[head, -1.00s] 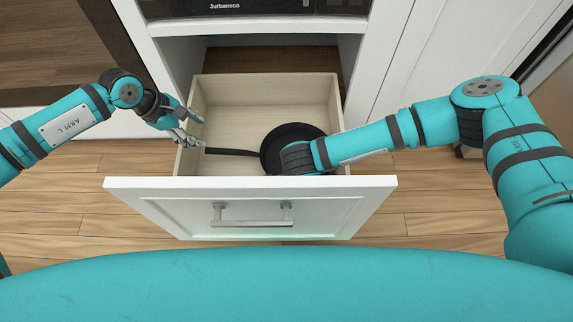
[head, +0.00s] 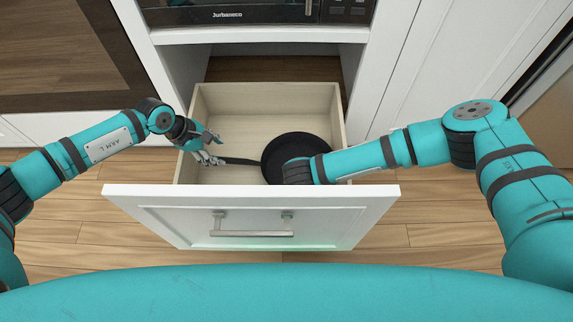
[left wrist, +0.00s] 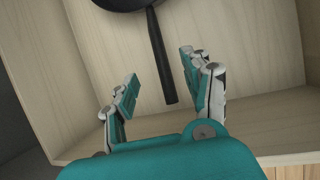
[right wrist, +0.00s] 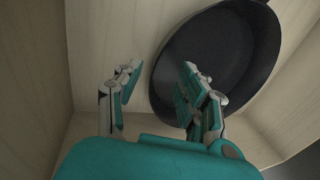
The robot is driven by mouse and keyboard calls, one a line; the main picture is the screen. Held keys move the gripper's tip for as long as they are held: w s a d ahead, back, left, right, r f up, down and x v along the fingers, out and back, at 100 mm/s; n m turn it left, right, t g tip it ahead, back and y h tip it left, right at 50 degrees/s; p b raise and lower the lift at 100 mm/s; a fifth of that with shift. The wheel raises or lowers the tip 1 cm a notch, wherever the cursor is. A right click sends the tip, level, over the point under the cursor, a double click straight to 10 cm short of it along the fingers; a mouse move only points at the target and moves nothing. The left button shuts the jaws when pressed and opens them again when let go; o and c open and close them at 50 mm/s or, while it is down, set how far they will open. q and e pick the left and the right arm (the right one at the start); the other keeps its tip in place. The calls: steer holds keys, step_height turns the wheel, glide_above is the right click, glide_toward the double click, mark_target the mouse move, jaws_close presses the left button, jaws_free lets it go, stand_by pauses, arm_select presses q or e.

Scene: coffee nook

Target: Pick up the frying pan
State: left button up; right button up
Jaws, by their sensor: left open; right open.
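A black frying pan (head: 297,148) lies in the open drawer, its handle (head: 240,161) pointing left. My left gripper (head: 214,149) is open over the drawer's left side, close to the handle's end. In the left wrist view the handle (left wrist: 160,60) reaches down between the two open fingers (left wrist: 158,85), not gripped. My right arm reaches over the pan's front right and hides part of it. In the right wrist view my right gripper (right wrist: 155,82) is open, with one finger overlapping the pan's rim (right wrist: 165,75); I cannot tell whether it touches.
The drawer (head: 318,98) is pale wood with a white front (head: 250,203) and a metal bar handle (head: 252,234). A black appliance (head: 255,12) sits above it. White cabinet panels (head: 432,60) stand on the right. The drawer floor behind the pan is clear.

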mark_target(231, 159)
arm_select(q)
steer(key=x, duration=0.9)
steer(key=shift+d+f, duration=0.1)
steer(key=shift+f, duration=0.15)
arm_select(e)
steer(key=x, duration=0.4)
arm_select(q)
steer(key=c, duration=0.8)
arm_select(e)
steer(key=c, duration=0.8)
arm_select(q)
jaws_close()
arm_select(e)
jaws_close()
arm_select(q)
steer(key=shift+w+r, duration=0.1)
arm_select(e)
steer(key=shift+w, duration=0.1)
